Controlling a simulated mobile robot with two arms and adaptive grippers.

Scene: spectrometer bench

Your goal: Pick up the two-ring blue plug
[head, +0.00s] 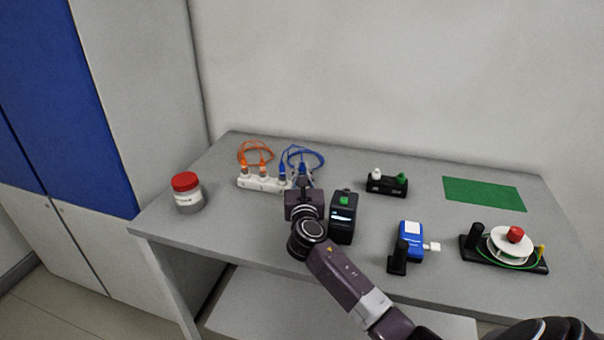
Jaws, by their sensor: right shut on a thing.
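Two blue plugs stand at the right part of the white socket strip (258,184), with blue cables looping behind. The left blue plug (282,169) stands free of the gripper. My right gripper (303,181) reaches over the strip's right end and is shut on the right blue plug (303,167). The gripper partly hides this plug and the strip's end. The rings on the plugs are too small to count, and I cannot tell whether the held plug is still seated. My left gripper is not in view.
Two orange plugs (254,167) stand at the strip's left. A black device with a green top (342,218) stands close right of my wrist. A red-lidded jar (187,192), a black holder (387,184), a blue device (411,240), a spool stand (514,250) and a green mat (484,193) are spread around.

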